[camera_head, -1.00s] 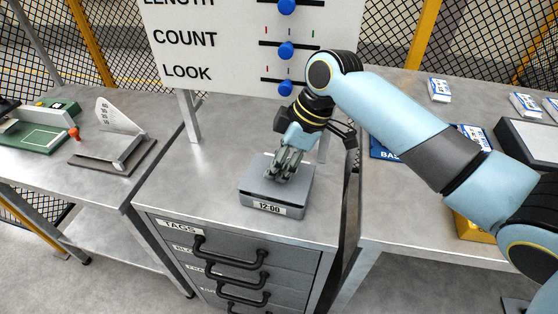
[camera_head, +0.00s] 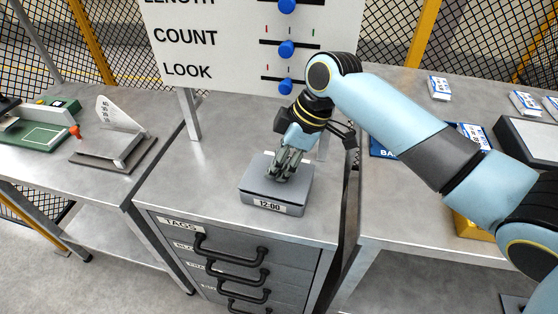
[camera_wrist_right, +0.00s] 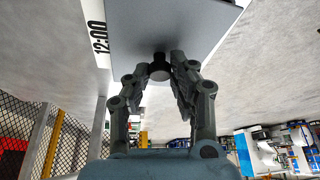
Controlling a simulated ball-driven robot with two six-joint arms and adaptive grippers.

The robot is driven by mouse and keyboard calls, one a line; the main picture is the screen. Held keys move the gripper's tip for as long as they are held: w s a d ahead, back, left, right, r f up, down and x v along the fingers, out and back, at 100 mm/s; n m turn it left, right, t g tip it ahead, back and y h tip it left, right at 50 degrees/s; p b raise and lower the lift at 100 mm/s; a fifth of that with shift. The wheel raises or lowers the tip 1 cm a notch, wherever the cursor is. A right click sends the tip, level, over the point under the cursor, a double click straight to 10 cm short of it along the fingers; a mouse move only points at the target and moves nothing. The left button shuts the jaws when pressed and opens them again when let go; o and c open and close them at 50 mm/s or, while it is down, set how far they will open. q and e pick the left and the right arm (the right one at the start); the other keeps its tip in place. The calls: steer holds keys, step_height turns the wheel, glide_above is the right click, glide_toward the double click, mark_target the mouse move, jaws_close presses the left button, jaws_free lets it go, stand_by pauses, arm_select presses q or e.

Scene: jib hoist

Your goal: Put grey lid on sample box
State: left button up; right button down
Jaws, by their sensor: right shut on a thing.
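The sample box (camera_head: 288,208), grey with a white "12:00" label on its front, stands on top of the drawer cabinet. The flat grey lid (camera_head: 257,179) lies over the box top, lined up with its sides; I cannot tell whether a thin gap is left. My right gripper (camera_head: 283,176) points down at the lid's middle. The right wrist view shows the gripper (camera_wrist_right: 160,72) shut on the lid's dark round knob (camera_wrist_right: 159,62), with the lid's flat face (camera_wrist_right: 190,22) beyond it. My left gripper is not in view.
A white sign board (camera_head: 215,45) with blue sliders stands behind the box. The metal cabinet top (camera_head: 190,185) around the box is clear. A grey stand with a white scale (camera_head: 115,145) is on the left table. A blue tray (camera_head: 382,148) lies to the right.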

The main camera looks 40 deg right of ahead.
steer(key=shift+f+p, duration=0.3)
steer(key=shift+p, duration=0.15)
stand_by(1.1)
steer(key=c, duration=1.1)
jaws_free()
steer(key=shift+o, duration=0.2)
step_height(320, 180, up, 7)
steer(key=p, duration=0.7)
steer(key=shift+r+p, duration=0.1)
steer(key=shift+p, duration=0.3)
